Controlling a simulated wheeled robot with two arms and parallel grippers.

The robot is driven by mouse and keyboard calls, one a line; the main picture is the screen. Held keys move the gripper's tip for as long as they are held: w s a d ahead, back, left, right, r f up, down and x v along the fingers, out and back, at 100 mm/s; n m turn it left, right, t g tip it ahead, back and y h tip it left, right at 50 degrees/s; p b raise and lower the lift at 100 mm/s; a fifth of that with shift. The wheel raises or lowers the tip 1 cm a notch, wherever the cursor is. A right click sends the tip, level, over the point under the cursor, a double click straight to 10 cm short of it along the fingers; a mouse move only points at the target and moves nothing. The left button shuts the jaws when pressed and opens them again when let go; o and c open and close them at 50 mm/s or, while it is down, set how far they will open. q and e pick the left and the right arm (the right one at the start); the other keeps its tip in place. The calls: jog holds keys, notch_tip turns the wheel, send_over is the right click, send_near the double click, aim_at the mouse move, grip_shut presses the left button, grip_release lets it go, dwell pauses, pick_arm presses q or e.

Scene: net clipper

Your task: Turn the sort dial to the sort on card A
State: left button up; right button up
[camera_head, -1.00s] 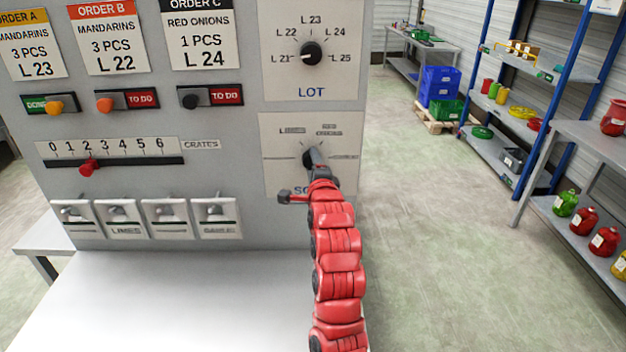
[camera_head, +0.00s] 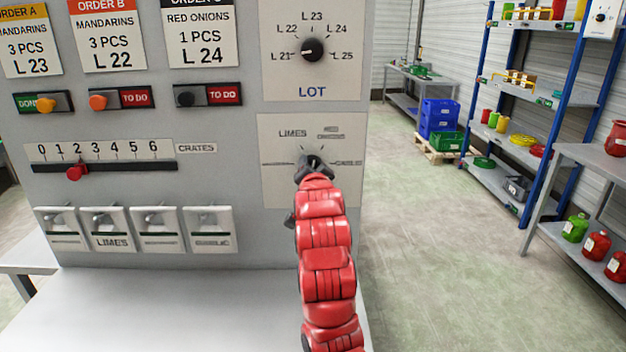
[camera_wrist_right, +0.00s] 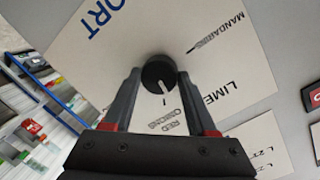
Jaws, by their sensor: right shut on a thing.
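Order card A (camera_head: 26,42) on the panel reads mandarins, 3 pcs, L 23. The sort dial (camera_wrist_right: 158,70) is a black knob on the lower right plate, with labels for mandarins (camera_wrist_right: 215,33), limes (camera_wrist_right: 235,98) and red onions (camera_wrist_right: 170,119) in the right wrist view. Its white pointer line points toward the red onions label. My right gripper (camera_wrist_right: 158,78) has its two fingers on either side of the knob and is shut on it. In the head view my right gripper (camera_head: 314,165) and arm cover most of the dial and the plate's lower part. My left gripper is out of view.
The lot dial (camera_head: 313,48) is just above; its pointer is toward L 21. Shelves (camera_head: 550,100) and open floor lie to the right.

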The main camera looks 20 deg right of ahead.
jog(key=n+h+p, duration=0.1)
jog(key=n, duration=0.5)
jog(key=n+h+p, duration=0.1)
jog(key=n, duration=0.5)
jog(key=n+h+p, duration=0.1)
jog(key=n, duration=0.4)
jog(key=shift+a+f+n+t+p, duration=0.1)
jog(key=shift+f+n+t+p, duration=0.1)
jog(key=shift+n+t+p, duration=0.15)
jog(key=shift+n, duration=0.25)
jog(key=o, duration=1.4)
jog(key=shift+w, duration=0.1)
jog(key=shift+c, duration=0.2)
